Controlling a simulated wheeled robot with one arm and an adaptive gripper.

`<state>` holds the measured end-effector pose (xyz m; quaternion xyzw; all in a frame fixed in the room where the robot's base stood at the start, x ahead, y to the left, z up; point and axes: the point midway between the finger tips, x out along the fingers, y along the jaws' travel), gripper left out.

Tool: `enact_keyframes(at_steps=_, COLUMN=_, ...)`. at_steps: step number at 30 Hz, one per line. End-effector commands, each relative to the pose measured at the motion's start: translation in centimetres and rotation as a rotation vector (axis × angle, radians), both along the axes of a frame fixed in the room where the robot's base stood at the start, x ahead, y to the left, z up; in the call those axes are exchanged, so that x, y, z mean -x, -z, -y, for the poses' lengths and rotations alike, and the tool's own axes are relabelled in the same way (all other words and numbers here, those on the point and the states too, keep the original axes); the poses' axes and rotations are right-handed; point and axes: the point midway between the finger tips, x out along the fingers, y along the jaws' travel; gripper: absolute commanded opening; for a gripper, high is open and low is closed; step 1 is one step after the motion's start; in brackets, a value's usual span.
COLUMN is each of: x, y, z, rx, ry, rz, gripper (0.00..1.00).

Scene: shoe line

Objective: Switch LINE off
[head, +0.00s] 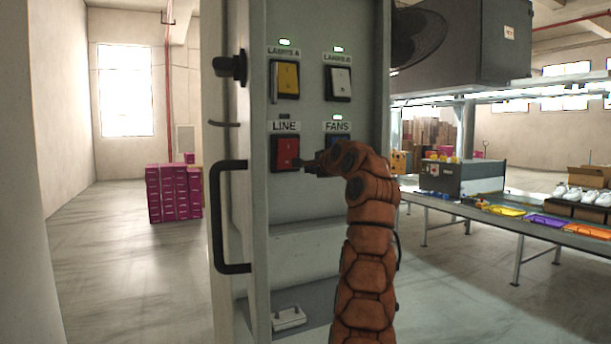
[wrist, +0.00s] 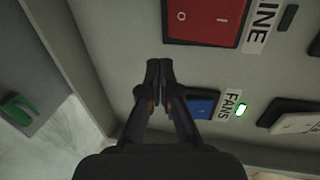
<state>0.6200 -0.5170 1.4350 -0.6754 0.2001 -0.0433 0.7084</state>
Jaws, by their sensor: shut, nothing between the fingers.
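The red LINE rocker switch (head: 286,152) sits at the lower left of the grey cabinet panel, under its LINE label (head: 285,126). The small lamp above that label is dark. In the wrist view the red switch (wrist: 205,18) shows its O and I marks at the top. My gripper (head: 304,164) is shut and empty, with its tips close to the red switch's lower right in the head view. The wrist view shows the closed fingertips (wrist: 159,64) near the switch; I cannot tell whether they touch it.
The blue FANS switch (wrist: 201,107) is close by, partly behind my gripper, its lamp (wrist: 241,110) lit green. Yellow (head: 285,80) and white (head: 340,83) switches are above, lamps lit. A black door handle (head: 219,215) juts out at left. A conveyor (head: 540,228) stands at right.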

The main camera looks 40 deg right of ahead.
Motion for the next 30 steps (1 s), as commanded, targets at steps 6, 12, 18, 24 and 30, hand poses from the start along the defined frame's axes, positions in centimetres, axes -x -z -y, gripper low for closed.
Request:
enact_keyframes(at_steps=6, x=2.8, y=1.1, z=-1.2, rx=0.004, ry=-0.002, rz=0.003, gripper=0.00)
enact_keyframes(at_steps=12, x=4.9, y=1.4, z=-2.1, rx=0.004, ry=-0.004, rz=0.003, gripper=0.00)
enact_keyframes(at_steps=18, x=5.9, y=1.5, z=-2.4, rx=0.002, ry=-0.003, rz=0.001, gripper=0.00)
enact_keyframes(at_steps=24, x=6.1, y=1.5, z=-2.4, rx=0.002, ry=-0.003, rz=0.001, gripper=0.00)
enact_keyframes(at_steps=30, x=6.1, y=1.4, z=-2.4, rx=0.003, ry=-0.003, rz=0.000, gripper=0.00)
